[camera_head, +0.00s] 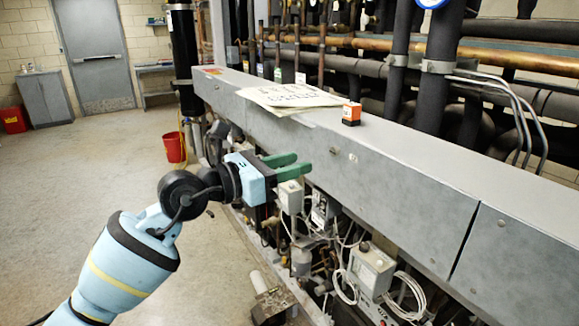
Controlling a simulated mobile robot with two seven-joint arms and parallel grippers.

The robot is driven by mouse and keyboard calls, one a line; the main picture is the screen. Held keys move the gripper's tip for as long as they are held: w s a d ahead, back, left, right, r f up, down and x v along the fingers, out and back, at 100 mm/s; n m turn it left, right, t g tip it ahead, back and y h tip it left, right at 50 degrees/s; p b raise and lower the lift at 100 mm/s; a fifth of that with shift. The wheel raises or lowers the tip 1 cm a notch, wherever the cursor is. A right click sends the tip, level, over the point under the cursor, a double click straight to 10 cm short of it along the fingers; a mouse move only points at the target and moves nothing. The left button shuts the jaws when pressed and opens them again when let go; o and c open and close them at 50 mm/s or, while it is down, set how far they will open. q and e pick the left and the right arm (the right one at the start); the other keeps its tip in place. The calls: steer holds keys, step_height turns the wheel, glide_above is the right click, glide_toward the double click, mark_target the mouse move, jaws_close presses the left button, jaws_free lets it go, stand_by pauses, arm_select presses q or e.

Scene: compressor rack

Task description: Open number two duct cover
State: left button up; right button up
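A long grey metal duct cover (400,188) runs diagonally along the rack, from the upper middle to the lower right. A dark seam divides it from another grey cover section (520,262) at the lower right. I can read no number on either section. Both look closed and flat on top. My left gripper (300,163) has green fingers, parted with a gap between them and nothing held. It is in front of the long cover's front face, near its lower edge; I cannot tell whether it touches. My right gripper is not in view.
Papers (290,97) and a small orange-and-black box (351,114) lie on the cover. Pipes run behind it. Wiring and a grey control box (371,268) sit below it. A red bucket (174,147) stands on the floor. The floor at left is clear.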

mark_target(333, 149)
arm_select(q)
steer(key=shift+w+r, duration=0.1)
